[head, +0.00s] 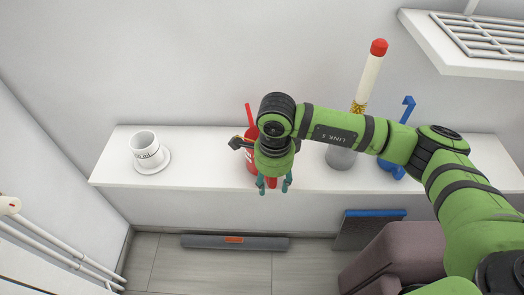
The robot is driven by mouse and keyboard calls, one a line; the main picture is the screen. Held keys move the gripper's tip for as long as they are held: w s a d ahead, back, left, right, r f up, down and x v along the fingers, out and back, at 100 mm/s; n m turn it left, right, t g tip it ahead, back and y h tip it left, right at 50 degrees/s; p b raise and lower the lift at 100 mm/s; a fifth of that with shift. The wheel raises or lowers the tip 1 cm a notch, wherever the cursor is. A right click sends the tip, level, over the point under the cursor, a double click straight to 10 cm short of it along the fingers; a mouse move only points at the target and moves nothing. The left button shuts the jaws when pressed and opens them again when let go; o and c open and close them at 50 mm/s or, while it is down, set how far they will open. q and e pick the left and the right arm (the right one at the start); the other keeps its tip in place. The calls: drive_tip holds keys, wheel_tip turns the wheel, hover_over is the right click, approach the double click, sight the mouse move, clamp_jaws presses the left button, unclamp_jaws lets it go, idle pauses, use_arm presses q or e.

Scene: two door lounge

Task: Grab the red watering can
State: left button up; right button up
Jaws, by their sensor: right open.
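The red watering can (251,133) stands on the white wall shelf, mostly hidden behind my right gripper and wrist. A thin red upright part, part of its body and a bit of red low on its right side show around them. My right gripper (274,186) points down with its two teal fingers apart, in front of the can near the shelf's front edge. I cannot tell whether the fingers touch the can. My left gripper is out of view.
The white shelf (200,178) holds a white cup (146,152) on a saucer at left, a tall white stick with a red top (378,48) in a grey base, and a blue object (407,107) behind my arm. A second shelf (455,60) juts out upper right.

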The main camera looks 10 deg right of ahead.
clamp_jaws()
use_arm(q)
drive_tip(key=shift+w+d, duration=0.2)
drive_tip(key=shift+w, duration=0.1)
use_arm(e)
drive_tip(key=shift+r, duration=0.15)
